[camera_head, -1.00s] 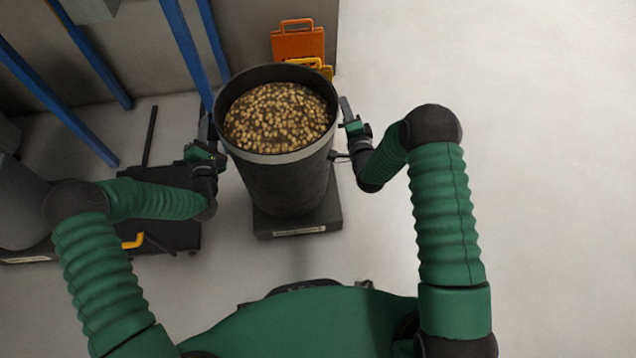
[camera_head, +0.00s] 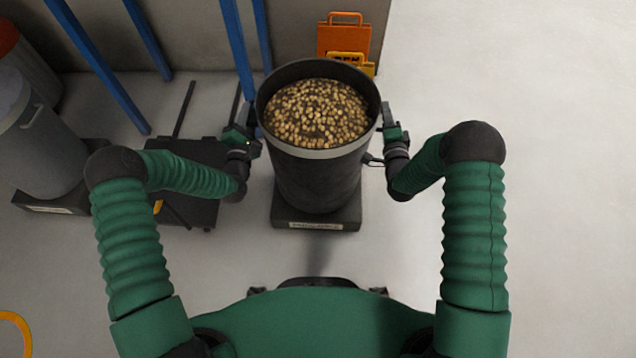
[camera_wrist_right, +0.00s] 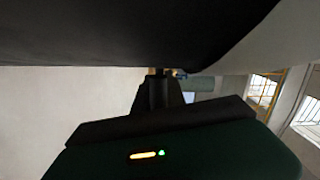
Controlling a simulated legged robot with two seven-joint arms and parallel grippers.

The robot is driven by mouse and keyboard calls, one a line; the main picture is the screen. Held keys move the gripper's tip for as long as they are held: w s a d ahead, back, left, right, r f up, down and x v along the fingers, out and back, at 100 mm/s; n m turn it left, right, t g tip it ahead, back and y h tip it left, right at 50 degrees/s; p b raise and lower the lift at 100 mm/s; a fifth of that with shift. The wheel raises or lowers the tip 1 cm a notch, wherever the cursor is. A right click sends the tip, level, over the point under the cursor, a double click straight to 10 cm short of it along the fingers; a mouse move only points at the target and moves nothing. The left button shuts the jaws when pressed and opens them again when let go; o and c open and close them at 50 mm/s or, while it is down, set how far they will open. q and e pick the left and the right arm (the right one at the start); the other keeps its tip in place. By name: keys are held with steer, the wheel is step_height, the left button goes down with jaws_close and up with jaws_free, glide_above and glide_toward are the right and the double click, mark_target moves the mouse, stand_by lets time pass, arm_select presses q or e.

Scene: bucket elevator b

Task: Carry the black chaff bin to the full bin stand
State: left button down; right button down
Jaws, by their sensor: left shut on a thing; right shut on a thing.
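The black chaff bin (camera_head: 316,182) stands upright in front of me, with a pale band below its dark rim. It is filled with light-brown chaff pieces (camera_head: 318,112). My left gripper (camera_head: 246,122) is shut on the bin's left side, near the rim. My right gripper (camera_head: 388,116) is shut on its right side; the exact grip points are partly hidden. In the right wrist view the bin's dark underside or wall (camera_wrist_right: 120,30) fills the top. A low dark stand (camera_head: 345,218) with a small unreadable label is under the bin; I cannot tell whether they touch.
A dark low platform (camera_head: 185,205) lies left of the bin, with grey bins (camera_head: 35,135) further left. Blue posts (camera_head: 238,45) and an orange case (camera_head: 343,36) are behind. A yellow hoop (camera_head: 15,330) shows at lower left. The floor at right is clear.

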arm_select(q)
steer(key=shift+f+b, duration=0.3)
steer(key=shift+f, duration=0.25)
arm_select(e)
steer(key=shift+a+f, duration=0.15)
steer(key=shift+f, duration=0.35)
arm_select(q)
steer(key=shift+d+f+b, duration=0.25)
steer(key=shift+f+b, duration=0.35)
steer(key=shift+b, duration=0.1)
arm_select(e)
steer(key=shift+f, duration=0.75)
arm_select(q)
steer(key=c, duration=1.4)
jaws_free()
steer(key=shift+r, duration=0.15)
arm_select(e)
steer(key=c, duration=1.5)
jaws_free()
steer(key=shift+d+r, duration=0.15)
steer(key=shift+d, duration=0.1)
arm_select(q)
steer(key=shift+o, duration=0.5)
arm_select(e)
steer(key=shift+o, duration=0.6)
arm_select(q)
steer(key=shift+a, duration=0.1)
steer(key=shift+s, duration=0.1)
